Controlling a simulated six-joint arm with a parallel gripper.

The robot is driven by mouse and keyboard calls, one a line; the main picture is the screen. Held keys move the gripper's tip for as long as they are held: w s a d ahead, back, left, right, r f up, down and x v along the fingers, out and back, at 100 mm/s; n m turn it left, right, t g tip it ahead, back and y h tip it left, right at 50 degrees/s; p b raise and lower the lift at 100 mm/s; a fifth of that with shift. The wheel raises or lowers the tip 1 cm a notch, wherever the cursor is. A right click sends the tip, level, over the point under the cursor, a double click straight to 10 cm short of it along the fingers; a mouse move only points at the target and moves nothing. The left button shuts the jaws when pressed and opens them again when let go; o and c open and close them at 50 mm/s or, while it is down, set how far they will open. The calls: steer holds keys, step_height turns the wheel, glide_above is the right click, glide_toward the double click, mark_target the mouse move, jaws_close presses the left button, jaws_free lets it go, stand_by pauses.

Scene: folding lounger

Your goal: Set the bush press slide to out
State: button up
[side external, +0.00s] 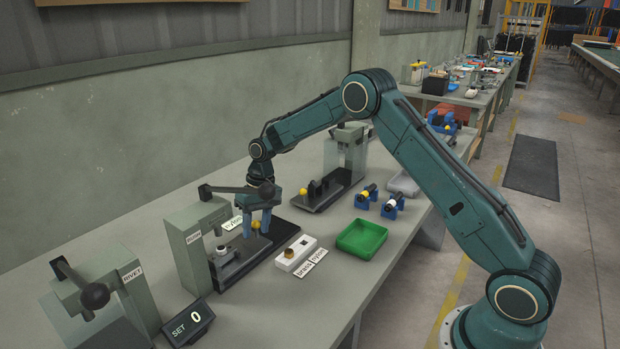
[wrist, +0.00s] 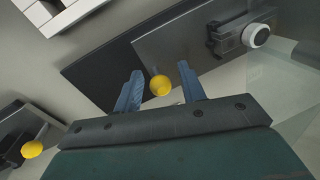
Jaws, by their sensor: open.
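The bush press (side external: 198,245) is a grey-green frame with a "BUSH" label and a dark lever with a ball on top. Its grey slide plate (wrist: 195,50) lies on a dark base (wrist: 95,68); bare base shows past the plate's knob end. The slide's yellow knob (wrist: 160,85) is between my gripper's two blue fingers, with gaps on both sides. My gripper (side external: 256,228) is open, pointing down over the knob.
A white block with a brass piece (side external: 296,253) and a green tray (side external: 362,238) stand to the right. Another press with a yellow knob (side external: 340,160) stands behind. The rivet press (side external: 110,290) and a counter reading 0 (side external: 188,322) are at front left.

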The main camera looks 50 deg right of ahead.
jaws_close()
steer(key=d, duration=1.3)
steer(key=shift+d, duration=0.3)
jaws_free()
steer(key=shift+d, duration=0.1)
steer(key=shift+r, duration=0.1)
